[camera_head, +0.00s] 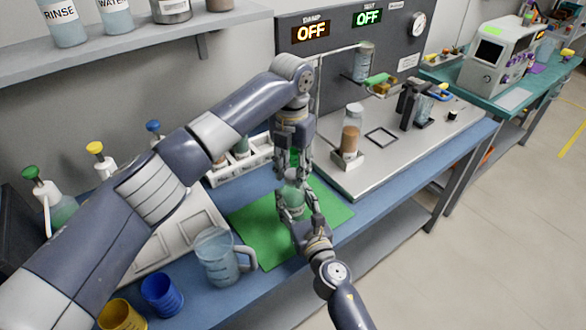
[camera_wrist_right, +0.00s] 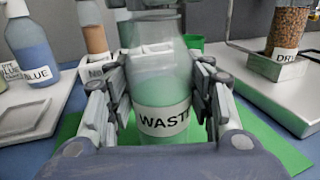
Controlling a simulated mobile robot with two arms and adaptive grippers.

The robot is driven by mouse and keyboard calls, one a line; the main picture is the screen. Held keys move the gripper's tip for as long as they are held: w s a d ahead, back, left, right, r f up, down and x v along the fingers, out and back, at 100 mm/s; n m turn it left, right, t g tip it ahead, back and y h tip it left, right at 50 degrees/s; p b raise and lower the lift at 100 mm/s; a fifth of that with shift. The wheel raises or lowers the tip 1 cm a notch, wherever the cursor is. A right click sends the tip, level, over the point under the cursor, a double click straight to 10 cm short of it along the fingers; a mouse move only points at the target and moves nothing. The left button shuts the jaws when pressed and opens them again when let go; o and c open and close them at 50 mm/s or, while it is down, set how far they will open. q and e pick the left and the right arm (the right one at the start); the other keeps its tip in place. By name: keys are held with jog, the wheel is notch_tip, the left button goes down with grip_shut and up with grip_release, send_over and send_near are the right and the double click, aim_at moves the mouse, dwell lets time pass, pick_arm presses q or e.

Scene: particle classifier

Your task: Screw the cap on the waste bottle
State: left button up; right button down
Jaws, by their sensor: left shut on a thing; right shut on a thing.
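The waste bottle (camera_wrist_right: 160,85) is clear with pale green liquid and a label reading "WASTE". It stands upright over the green mat (camera_head: 250,222), and it also shows in the head view (camera_head: 292,197). My right gripper (camera_head: 291,208) is shut around its body, one finger on each side. My left gripper (camera_head: 297,168) points straight down at the bottle's top and is shut on what seems to be the cap. The fingers hide the cap, so I cannot tell how it sits on the neck.
A clear jug (camera_head: 217,260) and a blue cup (camera_head: 161,294) stand left of the mat. A white rack (camera_head: 225,175) is behind it. A metal plate (camera_head: 400,160) with a jar of brown grains (camera_head: 351,135) lies to the right. The mat's right part is clear.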

pick_arm(q)
jog(key=shift+m, duration=0.7)
jog(key=o, duration=0.7)
jog(key=shift+c, duration=0.2)
jog(key=shift+r, duration=0.1)
jog(key=shift+r, duration=2.2)
jog(key=shift+c, duration=0.4)
